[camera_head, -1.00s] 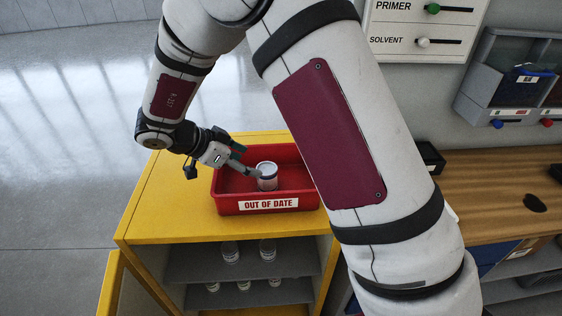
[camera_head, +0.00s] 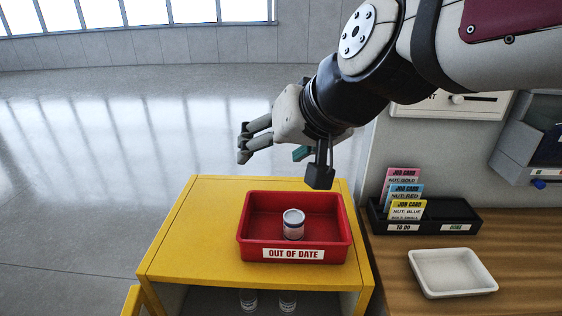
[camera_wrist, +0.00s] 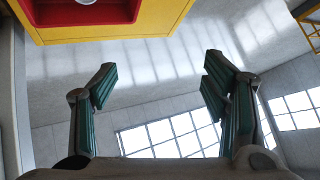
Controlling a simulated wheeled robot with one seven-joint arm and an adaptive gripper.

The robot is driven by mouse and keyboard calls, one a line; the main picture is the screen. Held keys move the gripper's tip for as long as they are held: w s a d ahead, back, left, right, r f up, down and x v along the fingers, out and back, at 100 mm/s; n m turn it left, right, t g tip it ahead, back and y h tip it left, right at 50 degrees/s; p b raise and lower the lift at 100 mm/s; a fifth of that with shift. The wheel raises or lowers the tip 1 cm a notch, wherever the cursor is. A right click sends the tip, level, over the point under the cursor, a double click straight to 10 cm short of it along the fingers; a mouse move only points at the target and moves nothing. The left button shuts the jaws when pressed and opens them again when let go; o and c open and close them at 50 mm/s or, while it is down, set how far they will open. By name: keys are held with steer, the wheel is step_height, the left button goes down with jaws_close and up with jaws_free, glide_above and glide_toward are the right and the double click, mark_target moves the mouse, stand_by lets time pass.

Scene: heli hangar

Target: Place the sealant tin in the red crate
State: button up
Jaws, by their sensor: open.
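The sealant tin (camera_head: 293,224), a small white and grey tin, stands upright inside the red crate (camera_head: 338,238), near its middle and front wall. The crate is labelled OUT OF DATE and sits on the yellow cabinet (camera_head: 190,235). My gripper (camera_head: 243,143) is raised above and behind the crate, pointing left, apart from both tin and crate. In the wrist view my gripper's fingers (camera_wrist: 156,88) are spread with nothing between them. The crate's edge (camera_wrist: 45,17) and part of a round pale tin top (camera_wrist: 85,2) show at the upper left there.
More tins (camera_head: 288,299) stand on the shelf inside the cabinet. To the right, a wooden bench (camera_head: 390,270) holds a white tray (camera_head: 452,290) and a black card holder (camera_head: 455,215) with coloured job cards. Open floor (camera_head: 80,180) lies to the left.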

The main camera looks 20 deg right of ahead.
steer(key=s+d+f+g+h, duration=0.1)
steer(key=s+d+f, duration=0.1)
steer(key=s+d, duration=0.2)
steer(key=s+d+f+g+h, duration=0.2)
steer(key=s+d+f, duration=0.1)
steer(key=s, duration=0.6)
steer(key=shift+s+d+n, duration=0.35)
steer(key=shift+d+n, duration=0.05)
steer(key=shift+d, duration=0.3)
steer(key=shift+r, duration=0.1)
